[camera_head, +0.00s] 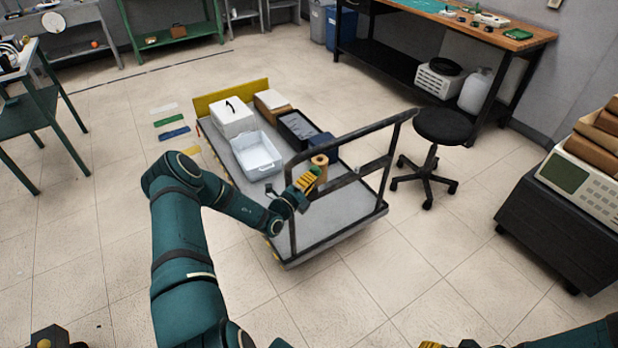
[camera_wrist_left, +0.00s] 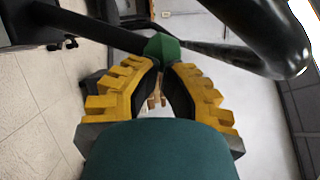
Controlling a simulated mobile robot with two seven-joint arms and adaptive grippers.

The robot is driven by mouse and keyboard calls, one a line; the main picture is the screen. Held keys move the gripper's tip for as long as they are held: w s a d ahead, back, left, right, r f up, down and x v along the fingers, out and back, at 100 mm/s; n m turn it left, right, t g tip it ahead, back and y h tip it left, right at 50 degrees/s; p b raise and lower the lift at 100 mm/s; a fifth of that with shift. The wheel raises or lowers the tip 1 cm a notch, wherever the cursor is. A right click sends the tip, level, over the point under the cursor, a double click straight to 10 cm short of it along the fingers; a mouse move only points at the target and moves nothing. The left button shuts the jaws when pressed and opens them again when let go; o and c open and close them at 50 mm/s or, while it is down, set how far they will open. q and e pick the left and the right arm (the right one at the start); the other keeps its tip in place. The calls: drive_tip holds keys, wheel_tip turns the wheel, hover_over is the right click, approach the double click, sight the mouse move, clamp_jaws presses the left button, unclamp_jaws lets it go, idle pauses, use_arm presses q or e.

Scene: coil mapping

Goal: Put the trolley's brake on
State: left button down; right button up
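The trolley (camera_head: 340,211) is a grey flatbed with a black tubular push handle (camera_head: 352,130) at its near right end. My left gripper (camera_head: 308,180) reaches in at the handle's left upright, above the deck. A small green knob (camera_wrist_left: 162,47) sits between its yellow-padded fingertips (camera_wrist_left: 163,64), beside the black tube (camera_wrist_left: 250,30). Both fingertips appear to touch the knob; the lever below it is hidden. My right gripper (camera_head: 445,344) shows only as a yellow and black sliver at the bottom edge, so its opening is hidden.
The trolley carries a white box (camera_head: 233,118), a pale tray (camera_head: 256,155), dark bins (camera_head: 298,130) and a copper-coloured roll (camera_head: 320,162). A black stool (camera_head: 440,126) stands right of the handle. A dark cabinet (camera_head: 560,220) is farther right. Floor in front is clear.

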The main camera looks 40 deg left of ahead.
use_arm(q)
drive_tip(key=s+p, duration=0.1)
drive_tip(key=s, duration=0.9)
drive_tip(key=shift+s+f, duration=0.25)
drive_tip(key=shift+f, duration=0.1)
use_arm(e)
drive_tip(key=shift+w+d+r, duration=0.15)
drive_tip(key=shift+d+r, duration=0.05)
drive_tip(key=shift+r, duration=0.45)
use_arm(q)
drive_tip(key=shift+d+f, duration=0.1)
